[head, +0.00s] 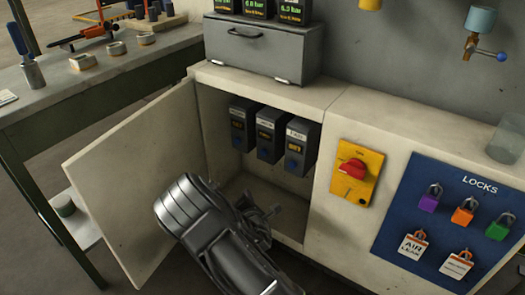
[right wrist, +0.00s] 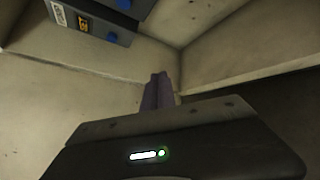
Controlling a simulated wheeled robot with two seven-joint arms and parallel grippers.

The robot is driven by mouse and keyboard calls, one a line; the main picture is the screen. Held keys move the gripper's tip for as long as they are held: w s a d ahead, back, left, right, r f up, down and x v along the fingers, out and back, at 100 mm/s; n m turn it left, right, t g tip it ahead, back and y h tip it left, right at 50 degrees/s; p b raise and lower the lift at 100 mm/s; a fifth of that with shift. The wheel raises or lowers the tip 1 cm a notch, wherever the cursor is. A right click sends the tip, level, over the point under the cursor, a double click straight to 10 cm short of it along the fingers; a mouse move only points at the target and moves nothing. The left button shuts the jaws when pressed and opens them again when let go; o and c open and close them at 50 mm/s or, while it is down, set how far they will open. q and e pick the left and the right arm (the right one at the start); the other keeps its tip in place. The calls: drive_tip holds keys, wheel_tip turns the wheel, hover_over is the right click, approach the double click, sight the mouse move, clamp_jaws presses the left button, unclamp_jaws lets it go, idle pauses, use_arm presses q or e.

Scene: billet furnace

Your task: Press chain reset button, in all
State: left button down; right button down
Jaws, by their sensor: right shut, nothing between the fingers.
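Inside an open cabinet (head: 265,85) hang three dark grey boxes, a left one (head: 243,118), a middle one (head: 271,128) and a right one (head: 303,136). Each has a white label, an amber display and a blue button; the right box's button (head: 291,163) is the lowest in the picture. The labels are too small to read surely. My right gripper (head: 272,212) is shut and empty at the cabinet opening, below the boxes and apart from them. In the right wrist view its fingers (right wrist: 158,92) are together, with a box's blue button (right wrist: 112,38) up and left. My left gripper is not in view.
The cabinet door (head: 135,180) stands open at left. A yellow plate with a red rotary switch (head: 352,168) and a blue lock board (head: 440,225) are on the front at right. A grey drawer unit (head: 260,50) sits on top. A workbench (head: 95,75) stands at left.

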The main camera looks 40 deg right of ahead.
sight(264, 152)
drive_tip(key=w+r+n+t, duration=0.2)
drive_tip(key=w+r+n, duration=0.1)
drive_tip(key=r, duration=0.4)
drive_tip(key=shift+w+d, duration=0.2)
drive_tip(key=shift+d, duration=0.2)
drive_tip(key=shift+d, duration=0.15)
drive_tip(key=w+d+b, duration=0.1)
drive_tip(key=w+d, duration=0.1)
drive_tip(key=d, duration=0.6)
drive_tip(key=shift+w, duration=0.25)
drive_tip(key=shift+d, duration=0.2)
idle(1.2)
drive_tip(key=shift+w+d+b, duration=0.1)
drive_tip(key=shift+d+b, duration=0.15)
drive_tip(key=shift+b, duration=0.1)
